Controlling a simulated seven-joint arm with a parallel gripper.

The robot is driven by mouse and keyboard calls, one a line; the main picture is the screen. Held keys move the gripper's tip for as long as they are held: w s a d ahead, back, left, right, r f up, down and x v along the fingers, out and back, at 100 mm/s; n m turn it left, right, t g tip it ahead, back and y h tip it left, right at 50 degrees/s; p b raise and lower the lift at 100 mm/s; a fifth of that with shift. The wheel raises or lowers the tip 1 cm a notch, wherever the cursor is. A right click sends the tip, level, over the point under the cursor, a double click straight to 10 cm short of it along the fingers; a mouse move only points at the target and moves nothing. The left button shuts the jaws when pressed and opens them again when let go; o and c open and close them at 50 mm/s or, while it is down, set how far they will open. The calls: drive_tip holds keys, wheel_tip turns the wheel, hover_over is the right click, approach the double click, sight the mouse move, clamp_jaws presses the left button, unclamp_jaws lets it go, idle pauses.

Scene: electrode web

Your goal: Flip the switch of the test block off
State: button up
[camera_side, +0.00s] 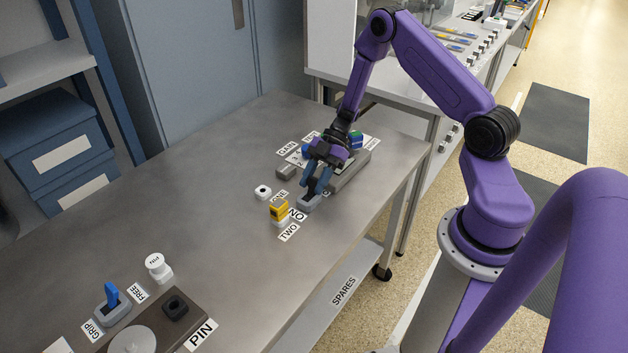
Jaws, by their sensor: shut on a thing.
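The switch's small grey base (309,203) sits near the right edge of the steel table, beside a label (297,215) that appears to read ON, seen upside down. My gripper (316,190) points down over this base, its dark blue fingers shut on the switch lever. The lever is hidden between the fingers, so its tilt cannot be told. A label on the far side of the base is mostly covered by the gripper.
A yellow-topped block (279,210) stands close left of the switch, by labels ONE and TWO. A white round piece (263,191) is behind it. A long grey unit (350,172) lies behind my gripper. A blue GRIP/FREE lever (111,293) stands at front left. The table's middle is clear.

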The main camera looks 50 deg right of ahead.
drive_tip(key=shift+d, duration=0.15)
drive_tip(key=o, duration=1)
drive_tip(key=shift+o, duration=0.2)
drive_tip(key=v, duration=1.7)
drive_tip(key=shift+d+r, duration=0.1)
drive_tip(key=s+a+r+m+g+h, duration=0.1)
drive_tip(key=s+a+r+g+h, duration=0.3)
drive_tip(key=a, duration=0.6)
drive_tip(key=s+a+r+m+h, duration=0.1)
drive_tip(key=s+a+r+h, duration=0.1)
drive_tip(key=s+a, duration=0.5)
drive_tip(key=s+a+r+m+t+h, duration=0.1)
drive_tip(key=s+a+t, duration=0.1)
drive_tip(key=s, duration=0.5)
drive_tip(key=s+a+r+m+t+h, duration=0.2)
drive_tip(key=s+a, duration=0.3)
drive_tip(key=s, duration=0.2)
drive_tip(key=shift+r, duration=0.2)
